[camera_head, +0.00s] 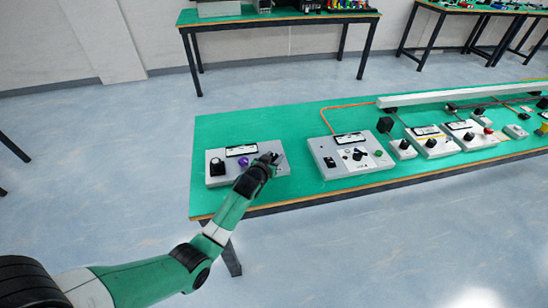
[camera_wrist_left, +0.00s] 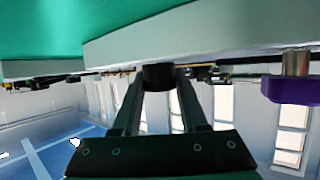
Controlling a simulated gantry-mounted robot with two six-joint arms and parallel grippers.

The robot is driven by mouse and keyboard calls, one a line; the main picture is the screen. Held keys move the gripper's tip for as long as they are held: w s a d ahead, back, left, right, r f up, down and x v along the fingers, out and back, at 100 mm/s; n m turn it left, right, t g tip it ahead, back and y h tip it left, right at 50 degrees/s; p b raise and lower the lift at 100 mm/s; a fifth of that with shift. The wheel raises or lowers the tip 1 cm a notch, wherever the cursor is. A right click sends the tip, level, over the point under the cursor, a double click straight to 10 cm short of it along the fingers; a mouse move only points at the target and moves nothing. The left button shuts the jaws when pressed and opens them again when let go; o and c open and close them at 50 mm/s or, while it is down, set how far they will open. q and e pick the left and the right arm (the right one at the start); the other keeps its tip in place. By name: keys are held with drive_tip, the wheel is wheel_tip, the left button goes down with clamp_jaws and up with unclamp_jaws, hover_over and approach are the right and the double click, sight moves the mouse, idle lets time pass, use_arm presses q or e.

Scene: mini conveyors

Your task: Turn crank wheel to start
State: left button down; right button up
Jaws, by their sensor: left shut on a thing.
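A grey control box (camera_head: 282,182) lies on the green table near its left end. It bears a black knob (camera_head: 218,168) at the left and a small purple knob (camera_head: 243,162) near the middle. My left gripper (camera_head: 274,158) is at the right part of this box. In the left wrist view, its fingers (camera_wrist_left: 158,92) are shut on a short dark knob (camera_wrist_left: 158,76) that sits against the grey box. The purple knob (camera_wrist_left: 292,90) on its metal shaft is to the right there, apart from the fingers. I cannot tell whether the held knob is the crank wheel. My right gripper is out of view.
A second grey box (camera_head: 345,175) with a green button stands to the right on the green table (camera_head: 300,122). Several more boxes with knobs and a long light rail (camera_head: 450,93) lie farther right. The table is bare between the first two boxes.

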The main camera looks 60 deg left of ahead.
use_arm(q)
drive_tip(key=n+g+b, duration=0.1)
drive_tip(key=b, duration=0.1)
drive_tip(key=f+n+g+y+b, duration=0.1)
drive_tip(key=b, duration=0.1)
drive_tip(key=shift+w+d+y, duration=0.1)
drive_tip(key=shift+y, duration=0.2)
drive_tip(key=shift+r+n+g, duration=0.2)
drive_tip(key=shift+n+g, duration=0.3)
drive_tip(key=shift+r+y, duration=0.2)
drive_tip(key=shift+y, duration=0.1)
drive_tip(key=shift+c, duration=2.2)
unclamp_jaws()
drive_tip(key=shift+r, duration=0.1)
